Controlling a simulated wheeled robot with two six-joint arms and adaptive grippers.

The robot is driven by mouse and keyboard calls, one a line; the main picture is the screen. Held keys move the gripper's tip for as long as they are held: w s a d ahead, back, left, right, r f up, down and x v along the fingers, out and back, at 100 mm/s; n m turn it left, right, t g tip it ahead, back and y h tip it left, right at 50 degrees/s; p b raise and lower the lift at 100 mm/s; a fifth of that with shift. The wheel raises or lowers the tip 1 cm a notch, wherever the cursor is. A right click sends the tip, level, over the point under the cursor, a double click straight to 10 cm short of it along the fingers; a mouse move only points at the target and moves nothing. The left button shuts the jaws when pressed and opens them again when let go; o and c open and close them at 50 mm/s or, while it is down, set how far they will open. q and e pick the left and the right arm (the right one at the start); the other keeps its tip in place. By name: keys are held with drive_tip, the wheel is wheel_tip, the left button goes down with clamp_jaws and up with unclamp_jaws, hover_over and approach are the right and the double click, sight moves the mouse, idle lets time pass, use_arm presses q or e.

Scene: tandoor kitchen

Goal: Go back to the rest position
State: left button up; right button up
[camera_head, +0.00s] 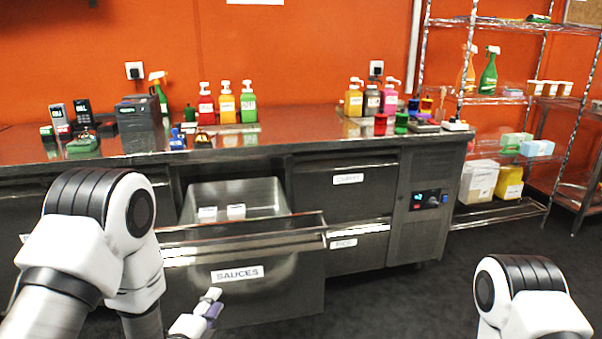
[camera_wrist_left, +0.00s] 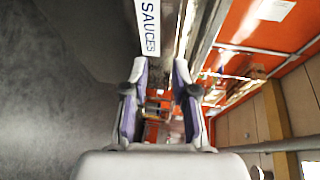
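My left gripper (camera_head: 211,307) is low in front of the open drawer labelled SAUCES (camera_head: 290,275), just below its label. In the left wrist view my left gripper (camera_wrist_left: 161,78) has its two fingers apart with nothing between them. The drawer's label (camera_wrist_left: 150,25) is at the top of that view, beyond the fingertips. I cannot tell whether the fingers touch the drawer front. My right arm shows at the lower right of the head view; its gripper is out of view.
The steel counter (camera_head: 290,136) carries sauce bottles (camera_head: 227,104), card terminals and small coloured containers. The SAUCES drawer stands out from it, with two white labels inside. A wire shelf (camera_head: 500,98) stands at the right. Dark floor (camera_head: 410,300) is clear between my arms.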

use_arm(q)
drive_tip(key=s+a+f+n+g+y, duration=0.2)
drive_tip(key=s+f+n+g, duration=0.95)
drive_tip(key=s+f, duration=1.25)
drive_tip(key=s+f+n+g, duration=0.1)
drive_tip(key=s+n+g, duration=0.4)
drive_tip(key=s+n, duration=0.25)
wheel_tip(320, 180, up, 18)
drive_tip(key=p, duration=1.8)
drive_tip(key=shift+s+a+f, duration=0.2)
drive_tip(key=shift+s+a, duration=0.1)
drive_tip(key=shift+s, duration=0.1)
drive_tip(key=shift+w+r, duration=0.1)
